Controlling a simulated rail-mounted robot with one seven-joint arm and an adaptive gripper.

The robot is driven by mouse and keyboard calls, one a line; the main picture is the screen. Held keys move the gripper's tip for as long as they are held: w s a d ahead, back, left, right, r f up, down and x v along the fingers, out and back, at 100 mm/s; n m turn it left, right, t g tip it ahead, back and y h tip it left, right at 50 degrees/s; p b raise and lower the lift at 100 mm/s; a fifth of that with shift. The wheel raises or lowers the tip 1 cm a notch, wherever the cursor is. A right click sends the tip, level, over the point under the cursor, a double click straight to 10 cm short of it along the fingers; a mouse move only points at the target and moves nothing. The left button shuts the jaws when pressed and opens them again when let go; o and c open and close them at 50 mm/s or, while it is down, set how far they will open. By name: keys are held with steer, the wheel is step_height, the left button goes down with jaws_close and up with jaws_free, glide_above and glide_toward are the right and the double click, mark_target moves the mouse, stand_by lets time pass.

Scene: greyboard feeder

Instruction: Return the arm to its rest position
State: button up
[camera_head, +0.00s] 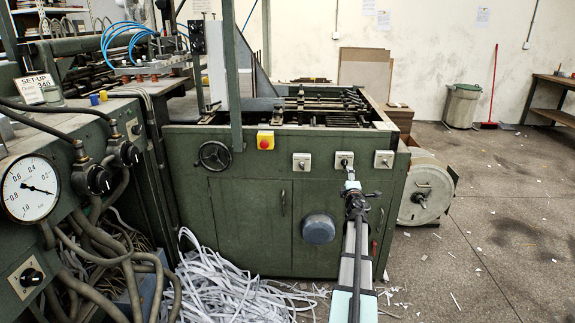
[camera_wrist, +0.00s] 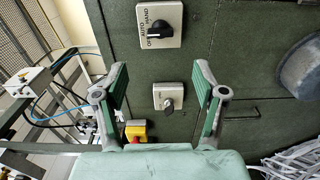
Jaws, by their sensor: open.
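My arm (camera_head: 354,264) rises from the bottom of the head view toward the green cabinet front. My gripper (camera_head: 349,184) is at its far end, in front of and just below the middle rotary switch (camera_head: 344,160), and looks small there. In the wrist view my gripper (camera_wrist: 161,88) has its two green-padded fingers spread apart, with nothing held between them. A small switch plate with a knob (camera_wrist: 168,97) shows in the gap between the fingers, on the panel beyond. A larger plate marked AUTO, OFF and HAND, with a black knob (camera_wrist: 160,30), shows above the gap. Contact with the panel cannot be told.
A red and yellow stop button (camera_head: 265,140), a handwheel (camera_head: 214,155) and a grey round bowl (camera_head: 318,229) are on the cabinet. White paper strips (camera_head: 235,290) heap on the floor. A pressure gauge (camera_head: 30,189) is at left. Floor (camera_head: 500,200) at right is mostly open.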

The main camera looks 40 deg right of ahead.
steer(key=s+d+f+m+g+h, duration=0.2)
steer(key=s+f+m+g, duration=0.1)
steer(key=s+m+g, duration=0.25)
steer(key=s+a+f+m+g+y, duration=0.1)
steer(key=s+a+f+m, duration=0.1)
steer(key=f, duration=0.2)
steer(key=s+a+f+m+g+y, duration=0.1)
steer(key=s+a+f+m+g, duration=0.15)
steer(key=f, duration=0.25)
steer(key=s+a+f+m+g+y+p, duration=0.15)
steer(key=a+f+y, duration=0.25)
steer(key=a+f, duration=0.85)
steer(key=s+a+f+m+g+y+p, duration=0.1)
steer(key=a+f+m+g+y+p, duration=0.15)
steer(key=a+f, duration=1)
steer(key=s+a+f+g+y+p, duration=0.1)
steer(key=s+a+f+y, duration=0.15)
steer(key=a, duration=0.55)
steer(key=s+a+f+n+g+y, duration=0.1)
steer(key=s+a, duration=0.3)
steer(key=a, duration=0.5)
steer(key=s+a+f+y+p, duration=0.1)
steer(key=s+a+y, duration=0.15)
steer(key=a, duration=0.55)
steer(key=s+a+n+g+p, duration=0.3)
steer(key=s+a+g, duration=0.1)
steer(key=s+a, duration=1.4)
steer(key=shift+a+f+n+g, duration=0.25)
steer(key=shift+a+n+g, duration=0.05)
steer(key=shift+n+g, duration=0.1)
